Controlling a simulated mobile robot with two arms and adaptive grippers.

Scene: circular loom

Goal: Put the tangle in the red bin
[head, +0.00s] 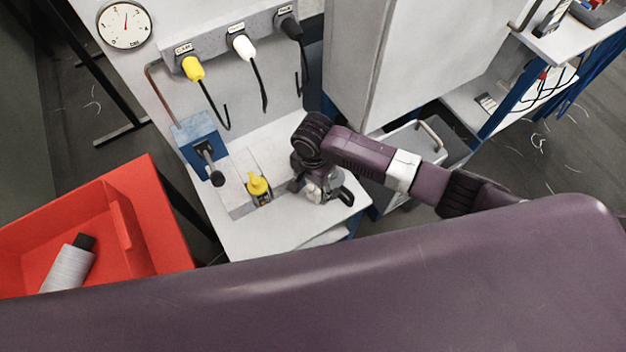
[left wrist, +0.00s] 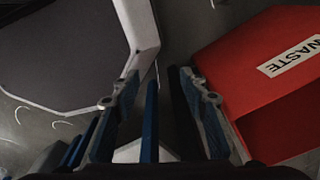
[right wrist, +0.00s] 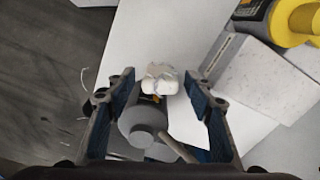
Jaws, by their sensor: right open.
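A whitish lump that looks like the tangle (right wrist: 160,82) shows in the right wrist view, over the white table and above a grey round part. My right gripper (right wrist: 159,77) is open, with its fingertips on either side of the lump; I cannot tell whether they touch it. In the head view my right gripper (head: 322,188) points down at the white table's right corner and hides most of what is under it. The red bin (head: 165,225) stands at the left. The left wrist view shows the red bin (left wrist: 235,75) marked WASTE, right of my open, empty left gripper (left wrist: 159,74).
A grey spool with a dark end (head: 68,268) lies in the bin. On the white table (head: 265,230) stand a light block with a yellow-topped item (head: 258,186) and a blue box with a black knob (head: 200,140). Yellow, white and black plugs with cables hang behind.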

